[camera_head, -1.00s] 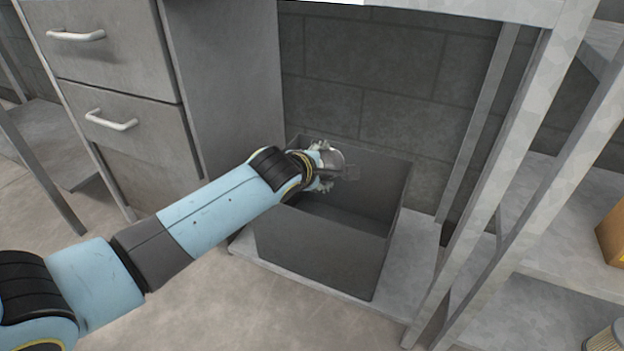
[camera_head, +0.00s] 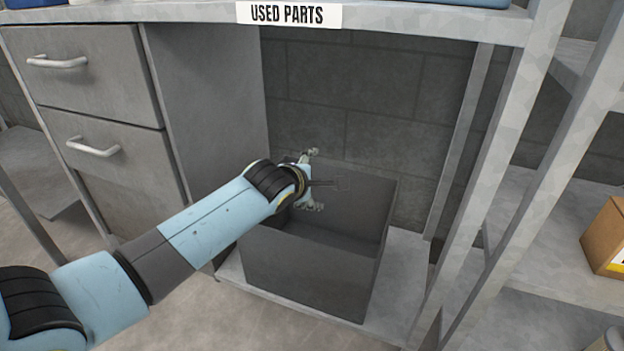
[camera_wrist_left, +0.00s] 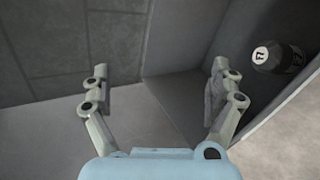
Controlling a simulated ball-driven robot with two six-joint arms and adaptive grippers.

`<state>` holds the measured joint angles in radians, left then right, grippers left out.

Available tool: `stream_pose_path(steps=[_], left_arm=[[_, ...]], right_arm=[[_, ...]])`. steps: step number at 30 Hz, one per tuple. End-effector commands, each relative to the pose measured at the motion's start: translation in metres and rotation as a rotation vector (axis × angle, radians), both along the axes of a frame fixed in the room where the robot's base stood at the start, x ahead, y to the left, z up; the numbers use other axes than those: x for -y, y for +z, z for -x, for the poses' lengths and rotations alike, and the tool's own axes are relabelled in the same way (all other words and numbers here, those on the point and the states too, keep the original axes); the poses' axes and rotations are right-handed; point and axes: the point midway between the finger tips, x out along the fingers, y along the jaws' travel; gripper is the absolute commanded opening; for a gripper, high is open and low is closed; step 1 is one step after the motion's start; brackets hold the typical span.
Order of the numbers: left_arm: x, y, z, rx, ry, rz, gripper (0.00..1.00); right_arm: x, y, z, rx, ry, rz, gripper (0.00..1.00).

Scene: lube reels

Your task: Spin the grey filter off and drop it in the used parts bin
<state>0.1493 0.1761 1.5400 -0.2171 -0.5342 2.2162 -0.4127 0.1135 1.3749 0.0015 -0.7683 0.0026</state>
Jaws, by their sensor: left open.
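The used parts bin (camera_head: 312,275) is an open dark grey box on the low shelf, under the "USED PARTS" label (camera_head: 287,14). My left gripper (camera_head: 318,182) is over its back left part, with jaws spread and nothing between them. In the left wrist view the same gripper (camera_wrist_left: 160,75) is open and empty. A dark grey cylinder, the filter (camera_wrist_left: 278,57), with a white mark on its end, lies inside the bin at the upper right of that view, apart from the fingers. The head view does not show the filter. My right gripper is not in view.
A drawer cabinet (camera_head: 88,85) stands left of the bin, and shelf posts (camera_head: 505,170) rise at its right. The worktop edge (camera_head: 420,22) runs above. A cardboard box (camera_head: 606,238) is on the right shelf. A brick wall (camera_head: 350,100) is behind.

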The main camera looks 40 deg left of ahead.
Motion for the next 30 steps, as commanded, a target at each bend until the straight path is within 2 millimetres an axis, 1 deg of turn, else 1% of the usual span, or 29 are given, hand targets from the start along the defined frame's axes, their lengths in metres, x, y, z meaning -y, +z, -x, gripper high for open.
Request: stream_pose_path(steps=[4, 7, 11, 18, 21, 25, 30], left_arm=[[0.0, -0.001, 0.002, -0.003, 0.0, 0.001, 0.93], [0.002, 0.003, 0.007, -0.001, 0.0, 0.0, 0.93], [0.006, 0.014, 0.026, -0.001, -0.001, -0.001, 0.93], [0.017, 0.042, 0.071, -0.001, -0.001, -0.001, 0.93], [0.02, 0.051, 0.085, -0.002, 0.0, 0.001, 0.93], [0.023, 0.058, 0.096, -0.001, 0.0, 0.0, 0.93], [0.024, 0.061, 0.101, -0.001, 0.001, 0.0, 0.93]], right_arm=[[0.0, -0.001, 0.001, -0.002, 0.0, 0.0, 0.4], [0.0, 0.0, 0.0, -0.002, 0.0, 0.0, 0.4], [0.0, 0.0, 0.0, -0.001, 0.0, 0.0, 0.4], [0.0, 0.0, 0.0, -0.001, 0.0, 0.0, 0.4], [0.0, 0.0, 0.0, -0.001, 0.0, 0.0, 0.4], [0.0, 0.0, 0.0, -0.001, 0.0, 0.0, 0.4], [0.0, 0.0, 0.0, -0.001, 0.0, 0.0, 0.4]])
